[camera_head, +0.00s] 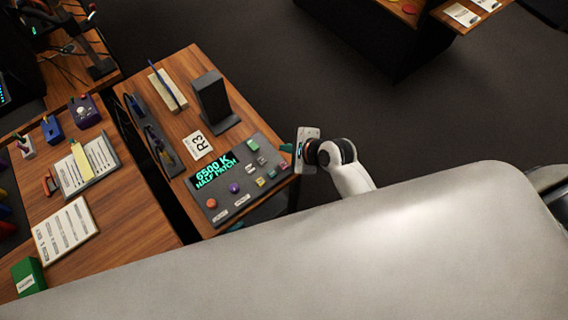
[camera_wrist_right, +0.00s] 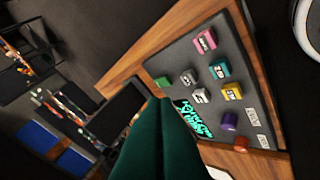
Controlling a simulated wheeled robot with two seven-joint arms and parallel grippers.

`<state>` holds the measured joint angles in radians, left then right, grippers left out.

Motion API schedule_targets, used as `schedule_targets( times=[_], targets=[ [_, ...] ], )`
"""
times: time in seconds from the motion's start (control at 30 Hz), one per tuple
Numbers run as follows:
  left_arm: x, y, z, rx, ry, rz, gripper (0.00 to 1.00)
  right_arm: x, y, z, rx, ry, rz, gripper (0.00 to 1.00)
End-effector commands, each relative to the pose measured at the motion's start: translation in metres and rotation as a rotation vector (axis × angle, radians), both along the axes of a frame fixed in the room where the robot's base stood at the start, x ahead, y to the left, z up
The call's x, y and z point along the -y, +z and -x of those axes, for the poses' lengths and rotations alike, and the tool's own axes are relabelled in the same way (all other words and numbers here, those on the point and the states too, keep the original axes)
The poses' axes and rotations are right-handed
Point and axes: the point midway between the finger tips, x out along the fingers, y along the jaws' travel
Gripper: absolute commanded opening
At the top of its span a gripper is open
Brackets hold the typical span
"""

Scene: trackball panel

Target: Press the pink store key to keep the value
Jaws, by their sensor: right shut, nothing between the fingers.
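The pink store key (camera_wrist_right: 205,41) stands at the upper part of the dark control panel (camera_wrist_right: 262,104) in the right wrist view. My right gripper (camera_head: 287,148) is at the panel's right edge in the head view. In the wrist view its green fingers (camera_wrist_right: 163,105) are shut and empty, apart from the pink key and below-left of it. The screen (camera_head: 217,170) reads "6500 K HALF PATCH". A small teal sliver (camera_head: 236,227) at the panel's lower edge may be my left gripper's tip; the rest is hidden.
Other keys sit close together: green (camera_wrist_right: 163,82), two grey (camera_wrist_right: 188,77), teal (camera_wrist_right: 219,69) and yellow (camera_wrist_right: 232,91). A purple ball (camera_wrist_right: 229,121) and an orange button (camera_wrist_right: 240,144) are beyond. A dark upright stand (camera_head: 211,99) rises behind the panel, near an R3 card (camera_head: 200,145).

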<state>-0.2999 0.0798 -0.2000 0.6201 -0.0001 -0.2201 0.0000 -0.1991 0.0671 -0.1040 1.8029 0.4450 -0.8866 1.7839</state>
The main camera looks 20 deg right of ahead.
Motion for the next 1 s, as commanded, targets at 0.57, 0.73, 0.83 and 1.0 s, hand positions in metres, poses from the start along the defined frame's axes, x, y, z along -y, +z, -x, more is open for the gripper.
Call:
schedule_targets(
  times=[0.57,0.73,0.83,1.0],
  targets=[
    [0.0,-0.079,0.0,0.0,0.0,0.0,0.36,0.0,-0.067,0.0,0.001,0.001,0.001,0.0],
    [0.0,-0.08,0.0,0.0,0.0,0.0,0.36,0.0,-0.081,0.0,-0.001,0.001,0.0,0.0],
    [0.0,-0.082,0.0,0.0,0.0,0.0,0.36,0.0,-0.085,0.0,0.0,0.0,0.0,0.0],
    [0.0,-0.081,0.0,0.0,0.0,0.0,0.36,0.0,-0.085,0.0,0.0,0.0,0.0,0.0]
  ],
)
